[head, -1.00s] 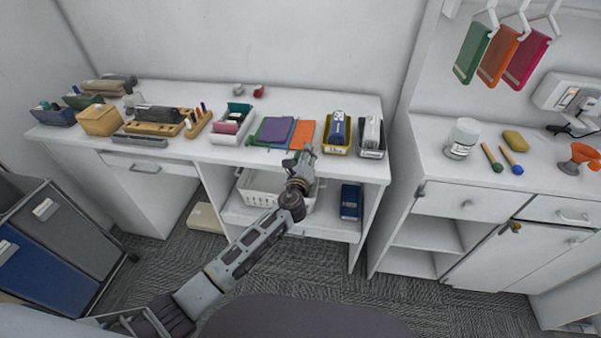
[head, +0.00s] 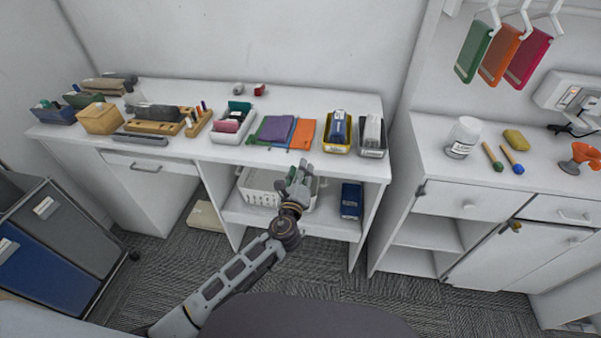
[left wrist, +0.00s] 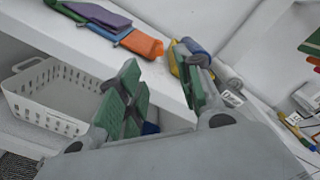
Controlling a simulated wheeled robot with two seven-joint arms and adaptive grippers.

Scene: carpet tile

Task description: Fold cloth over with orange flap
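The cloth lies flat on the white worktop. It shows a purple panel (head: 278,128), a green part at its left and an orange flap (head: 303,134) at its right, with a little blue at the front edge. The left wrist view also shows the purple panel (left wrist: 100,16) and the orange flap (left wrist: 142,44). My left gripper (head: 299,169) is in front of the worktop edge, below and apart from the cloth. Its green-padded fingers (left wrist: 162,92) are spread with nothing between them. My right gripper is not in view.
A yellow bin (head: 337,146) and a dark bin (head: 372,152) stand right of the cloth. A white tray (head: 228,138) is at its left. A white basket (head: 262,198) sits on the shelf below. The worktop behind the cloth is mostly clear.

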